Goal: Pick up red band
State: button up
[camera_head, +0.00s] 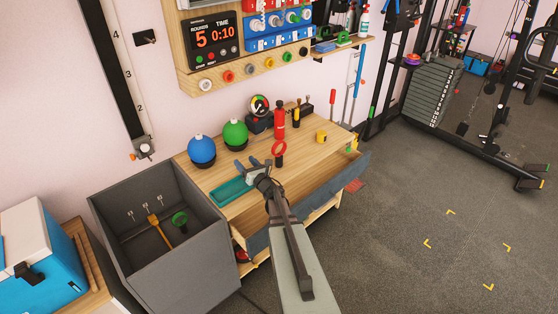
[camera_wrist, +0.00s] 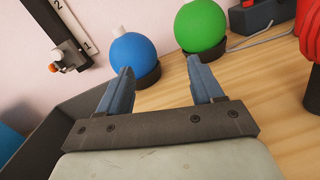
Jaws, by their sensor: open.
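My gripper (camera_head: 254,167) is open and empty above the tabletop. In the wrist view its two blue-grey fingers (camera_wrist: 160,70) are apart with nothing between them. A ribbed red object (camera_wrist: 309,28) is cut off at the right edge there; I cannot tell whether it is the same item.
A blue ball (camera_head: 202,150) and a green ball (camera_head: 235,133) sit behind my gripper. A teal tray (camera_head: 231,191) lies left of it. A dark grey bin (camera_head: 104,224) stands left of the table. The front drawer (camera_head: 345,180) is pulled open. A yellow item (camera_head: 321,136) is right.

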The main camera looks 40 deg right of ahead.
aim_at(277, 154)
jog(key=s+d+f+g+h, duration=0.2)
jog(key=s+d+f+h, duration=0.25)
jog(key=s+d, duration=0.85)
jog(key=shift+y, duration=0.25)
jog(key=x, duration=1.4)
jog(key=shift+d, duration=0.15)
jog(key=shift+c, duration=0.4)
jog(key=c, duration=1.1)
jog(key=shift+r, duration=0.1)
notch_tip(277, 154, up, 10)
